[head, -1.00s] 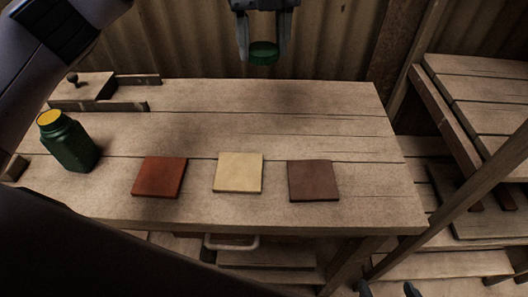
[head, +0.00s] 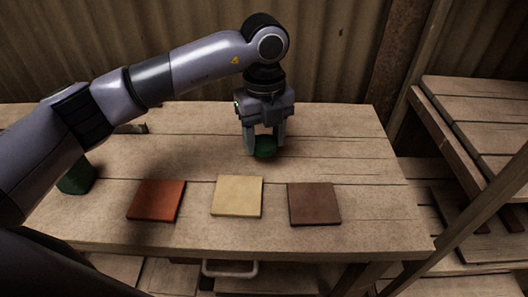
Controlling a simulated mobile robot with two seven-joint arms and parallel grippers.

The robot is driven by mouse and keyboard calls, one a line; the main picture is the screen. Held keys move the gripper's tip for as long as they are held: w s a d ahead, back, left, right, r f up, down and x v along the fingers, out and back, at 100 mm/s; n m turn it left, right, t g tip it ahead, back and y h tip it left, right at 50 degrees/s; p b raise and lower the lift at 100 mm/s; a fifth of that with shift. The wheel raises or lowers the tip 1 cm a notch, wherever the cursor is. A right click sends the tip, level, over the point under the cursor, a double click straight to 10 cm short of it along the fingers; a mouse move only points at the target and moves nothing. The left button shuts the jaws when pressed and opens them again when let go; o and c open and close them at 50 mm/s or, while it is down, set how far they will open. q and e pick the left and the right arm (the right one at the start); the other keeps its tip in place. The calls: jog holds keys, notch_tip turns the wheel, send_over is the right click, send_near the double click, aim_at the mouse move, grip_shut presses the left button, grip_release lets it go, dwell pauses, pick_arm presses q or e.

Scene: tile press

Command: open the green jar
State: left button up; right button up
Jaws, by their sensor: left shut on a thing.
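The green jar (head: 77,177) stands on the table at the left. My left arm hides its top, so its mouth is not visible now. My left gripper (head: 265,148) is over the back middle of the table, pointing down, shut on the green lid (head: 265,147). The lid is at or just above the tabletop; I cannot tell whether it touches. The lid is apart from the jar, well to its right. My right gripper is not in view.
On the wooden table (head: 340,160) lie a red tile (head: 156,201), a cream tile (head: 238,197) and a brown tile (head: 314,204) in a row. The table's back right is clear. A wooden shelf (head: 480,105) stands at the right.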

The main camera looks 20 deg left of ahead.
aim_at(264, 142)
pick_arm(q)
jog(key=shift+f, duration=2.2)
jog(key=shift+f, duration=0.1)
jog(key=o, duration=1.2)
jog(key=shift+c, duration=0.2)
